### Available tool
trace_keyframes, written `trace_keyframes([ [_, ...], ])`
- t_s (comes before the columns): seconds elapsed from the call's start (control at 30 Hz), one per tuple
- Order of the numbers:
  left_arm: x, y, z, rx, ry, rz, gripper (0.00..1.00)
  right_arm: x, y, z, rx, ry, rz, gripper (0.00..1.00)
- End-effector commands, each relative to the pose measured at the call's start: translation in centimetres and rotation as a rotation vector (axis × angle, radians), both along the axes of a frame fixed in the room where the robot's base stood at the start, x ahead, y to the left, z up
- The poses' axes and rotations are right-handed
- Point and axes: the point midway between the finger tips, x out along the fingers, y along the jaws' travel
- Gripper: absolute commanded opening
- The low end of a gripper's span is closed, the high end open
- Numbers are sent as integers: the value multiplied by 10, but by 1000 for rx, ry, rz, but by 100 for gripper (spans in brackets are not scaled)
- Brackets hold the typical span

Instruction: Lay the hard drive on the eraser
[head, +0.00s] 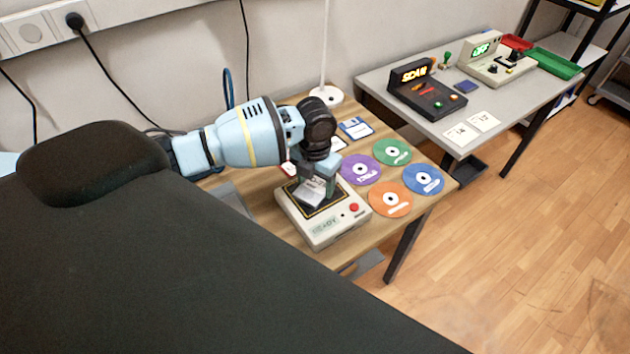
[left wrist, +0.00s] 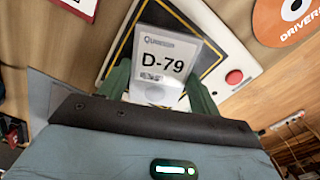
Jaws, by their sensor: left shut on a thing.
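The hard drive (head: 309,195) is a small pale block; in the left wrist view its white label (left wrist: 164,62) reads D-79. My left gripper (head: 318,186) is shut on it, with a green finger on either side in the left wrist view (left wrist: 159,90). The eraser (head: 337,225) is a cream box with a black, yellow-lined pad, a red button and a display reading READY. The drive is over the pad, and I cannot tell whether it touches. The eraser also shows behind the drive in the left wrist view (left wrist: 222,84). My right gripper is not in view.
Several labelled discs, including a purple one (head: 360,169) and an orange one (head: 390,198), lie right of the eraser. A blue floppy disk (head: 356,127) and a white lamp base (head: 327,96) are behind. A grey table (head: 400,75) with consoles stands farther right.

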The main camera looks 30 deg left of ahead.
Motion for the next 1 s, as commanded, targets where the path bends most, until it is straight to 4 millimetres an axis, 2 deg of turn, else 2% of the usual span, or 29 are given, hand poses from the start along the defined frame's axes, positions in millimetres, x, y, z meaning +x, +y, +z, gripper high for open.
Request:
trace_keyframes([
  [0.23, 0, 0, -4, -1, 1, 0, 35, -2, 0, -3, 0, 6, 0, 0],
  [0.27, 0, 0, -4, 0, 1, 0, 67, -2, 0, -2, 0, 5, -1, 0],
  [0.4, 0, 0, -3, 0, 0, 0, 85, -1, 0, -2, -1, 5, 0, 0],
  [0.73, 0, 0, 0, 0, -1, 0, 85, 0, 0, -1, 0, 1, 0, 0],
  [0.87, 1, 0, 12, -1, -4, -1, 85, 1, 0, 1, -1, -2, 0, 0],
  [1.0, 1, 0, 38, 0, -6, -2, 85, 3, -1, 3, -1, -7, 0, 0],
])
